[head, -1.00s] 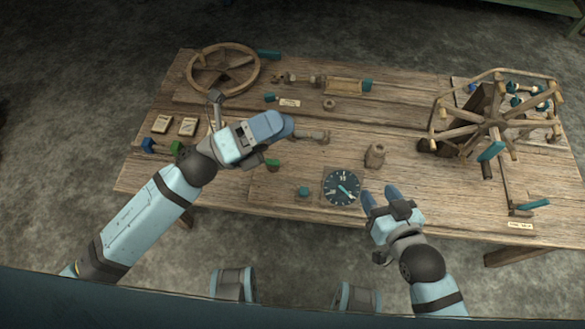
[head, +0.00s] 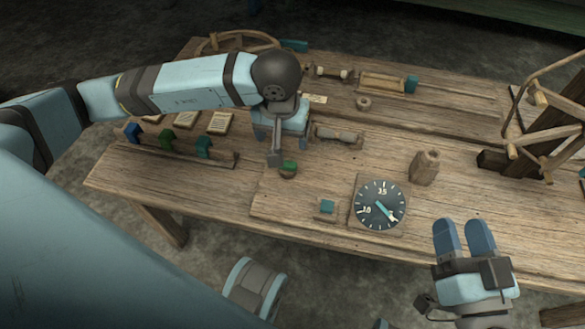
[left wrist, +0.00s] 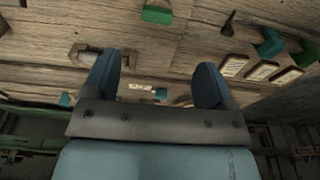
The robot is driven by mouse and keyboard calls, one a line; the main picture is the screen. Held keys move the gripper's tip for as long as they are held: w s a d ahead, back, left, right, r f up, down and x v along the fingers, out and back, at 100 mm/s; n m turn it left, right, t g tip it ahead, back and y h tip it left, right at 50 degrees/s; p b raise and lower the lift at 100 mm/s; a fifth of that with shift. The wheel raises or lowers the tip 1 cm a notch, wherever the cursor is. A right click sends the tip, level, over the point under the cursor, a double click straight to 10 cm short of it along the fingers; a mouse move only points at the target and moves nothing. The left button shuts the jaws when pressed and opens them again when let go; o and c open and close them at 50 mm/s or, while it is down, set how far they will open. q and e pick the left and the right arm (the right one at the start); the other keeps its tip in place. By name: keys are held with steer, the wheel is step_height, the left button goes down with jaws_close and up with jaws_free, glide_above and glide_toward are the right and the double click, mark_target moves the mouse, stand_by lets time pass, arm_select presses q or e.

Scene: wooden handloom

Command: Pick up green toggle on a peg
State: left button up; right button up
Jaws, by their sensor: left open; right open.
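A low wooden rail holds upright pegs with a blue toggle (head: 133,132), a green toggle (head: 166,137) and a teal toggle (head: 203,147). A separate green block (head: 289,166) sits on a small brown base, just in front of my left gripper. My left gripper (head: 281,140) is open and empty over the table, right of the rail. My right gripper (head: 463,228) is open and empty near the front edge.
Several small cards (head: 220,122) lie behind the rail. A round dial (head: 380,204) and a teal button (head: 327,206) are at front centre. A wooden peg-like block (head: 425,167) stands right of centre, and a wooden wheel frame (head: 545,130) at far right.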

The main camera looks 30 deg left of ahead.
arm_select(q)
steer(key=b, duration=0.2)
glide_above(287, 164)
steer(key=f, duration=0.6)
steer(key=shift+s+f, duration=0.4)
steer(key=f, duration=0.1)
steer(key=f+b, duration=0.1)
steer(key=f, duration=0.1)
steer(key=f+b, duration=0.1)
steer(key=shift+w+f, duration=0.25)
steer(key=shift+w, duration=0.15)
steer(key=shift+f, duration=0.15)
arm_select(e)
steer(key=shift+n+g, duration=0.5)
steer(key=shift+g, duration=0.4)
steer(key=f, duration=0.5)
steer(key=shift+w+f, duration=0.2)
arm_select(q)
steer(key=c, duration=1)
